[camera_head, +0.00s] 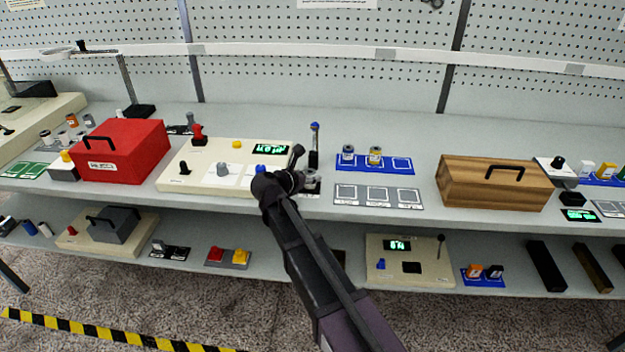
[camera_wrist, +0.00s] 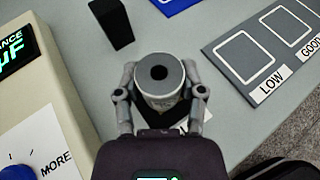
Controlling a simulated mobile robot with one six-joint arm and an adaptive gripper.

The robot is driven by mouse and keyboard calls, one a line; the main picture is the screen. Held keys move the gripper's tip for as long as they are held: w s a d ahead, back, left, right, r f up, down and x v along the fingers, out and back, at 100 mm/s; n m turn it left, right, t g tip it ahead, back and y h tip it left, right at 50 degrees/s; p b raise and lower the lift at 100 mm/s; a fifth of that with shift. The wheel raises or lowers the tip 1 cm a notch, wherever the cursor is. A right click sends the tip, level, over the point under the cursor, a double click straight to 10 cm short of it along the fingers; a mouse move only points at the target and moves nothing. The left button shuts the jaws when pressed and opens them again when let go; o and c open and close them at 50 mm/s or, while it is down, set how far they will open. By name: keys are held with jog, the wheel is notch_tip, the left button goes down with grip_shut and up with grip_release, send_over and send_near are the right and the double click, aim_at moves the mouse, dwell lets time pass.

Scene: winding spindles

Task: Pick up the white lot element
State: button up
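The white lot element is a short, upright, pale grey-white cylinder (camera_wrist: 147,66) with a dark round hole in its top. My gripper (camera_wrist: 160,80) is around it in the wrist view, one finger on each side. The fingers are very near its sides or touching them; I cannot tell whether they press on it. A dark and white patch shows below the element, partly hidden by my gripper. In the head view my gripper (camera_head: 277,184) is low over the bench, beside the cream device, and hides most of what is there.
The cream device (camera_head: 207,152) with a green display is left of my gripper. A dark upright post (camera_wrist: 111,22) stands close behind the element. A labelled grey plate (camera_head: 377,196) and a blue tray (camera_head: 402,163) are to the right. A wooden box (camera_head: 477,192) stands farther right.

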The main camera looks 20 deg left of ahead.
grip_shut()
jog(key=shift+r, duration=0.1)
notch_tip(320, 180, up, 3)
jog(key=p, duration=0.2)
jog(key=shift+f+p, duration=0.2)
jog(key=shift+p, duration=0.2)
jog(key=s+a+r+p, duration=0.2)
jog(key=s, duration=1.4)
jog(key=shift+r, duration=0.1)
